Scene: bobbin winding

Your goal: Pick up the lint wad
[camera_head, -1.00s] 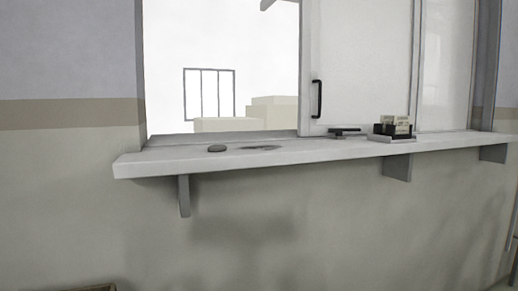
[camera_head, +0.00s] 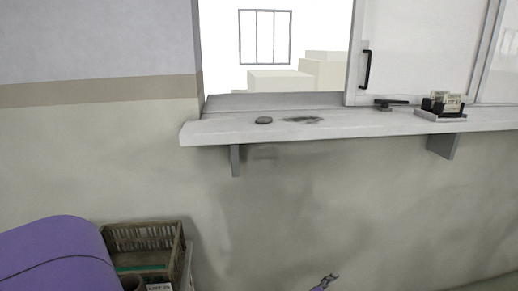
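A dark grey smudge-like patch (camera_head: 303,120) lies flat on the white sill of the wall opening. Left of it, a small dark round disc (camera_head: 263,121) lies on the same sill. I cannot tell whether either of them is the lint wad; nothing in view is clearly a fluffy wad. Neither of my grippers can be made out for sure. A small purple-and-grey forked thing (camera_head: 324,284) shows at the bottom edge, cut off, and I cannot tell what it is.
The white sill (camera_head: 220,131) runs along the wall on brackets. A dark card holder (camera_head: 440,109) and a small black item (camera_head: 390,104) stand right. A sliding pane (camera_head: 412,50) covers the right opening. A brown crate (camera_head: 145,245) and a large purple rounded form (camera_head: 55,250) are lower left.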

